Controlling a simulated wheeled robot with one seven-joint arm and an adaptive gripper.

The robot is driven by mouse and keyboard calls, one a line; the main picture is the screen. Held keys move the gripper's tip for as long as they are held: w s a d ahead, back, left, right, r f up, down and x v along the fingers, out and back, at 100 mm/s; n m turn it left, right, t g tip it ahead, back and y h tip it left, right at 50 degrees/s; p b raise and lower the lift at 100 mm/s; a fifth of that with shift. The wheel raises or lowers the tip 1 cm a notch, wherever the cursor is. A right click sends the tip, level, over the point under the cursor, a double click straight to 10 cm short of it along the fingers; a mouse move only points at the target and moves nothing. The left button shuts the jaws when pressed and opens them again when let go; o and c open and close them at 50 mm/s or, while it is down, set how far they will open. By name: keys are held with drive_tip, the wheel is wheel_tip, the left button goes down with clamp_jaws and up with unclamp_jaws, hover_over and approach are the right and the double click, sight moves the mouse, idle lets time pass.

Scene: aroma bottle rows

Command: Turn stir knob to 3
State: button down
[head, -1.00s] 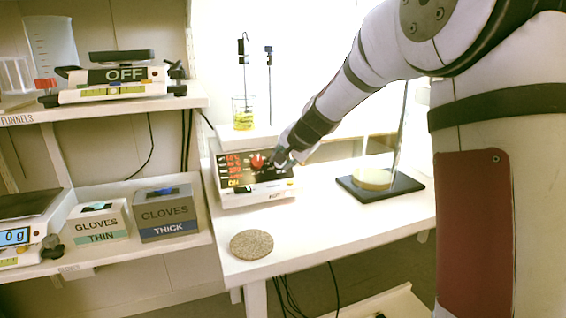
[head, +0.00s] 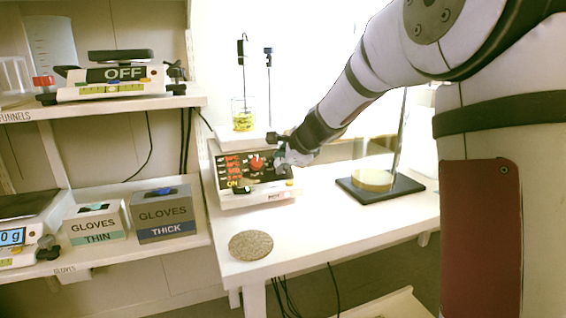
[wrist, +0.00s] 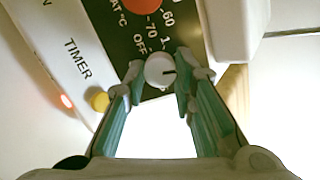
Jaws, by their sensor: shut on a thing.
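The hotplate stirrer (head: 258,201) stands on the white bench with a dark front panel that reads ON. A red knob (head: 256,161) is on the panel; part of it shows at the top of the wrist view (wrist: 143,4). The pale stir knob (wrist: 160,69) has a dark pointer line toward the right of the wrist picture, with OFF and 1 printed close by. Its other numbers are hidden or out of view. My gripper (wrist: 162,76) is shut on the stir knob, one fingertip on each side. In the head view my gripper (head: 281,157) covers the panel's right part.
A beaker of yellow liquid (head: 243,121) stands on the stirrer's top plate. A round cork mat (head: 251,245) lies on the bench in front. A dark-based stand (head: 380,190) is at the right. Glove boxes (head: 164,214) sit on the left shelf.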

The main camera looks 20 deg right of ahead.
drive_tip(key=shift+m, duration=1.1)
drive_tip(key=c, duration=1.3)
unclamp_jaws()
drive_tip(key=shift+c, duration=0.2)
drive_tip(key=shift+s, duration=0.1)
drive_tip(key=a+v, duration=0.1)
drive_tip(key=v, duration=1)
drive_tip(key=shift+s+d+r, duration=0.2)
drive_tip(key=shift+s+d, duration=0.15)
drive_tip(key=shift+d, duration=0.2)
drive_tip(key=shift+a, duration=0.1)
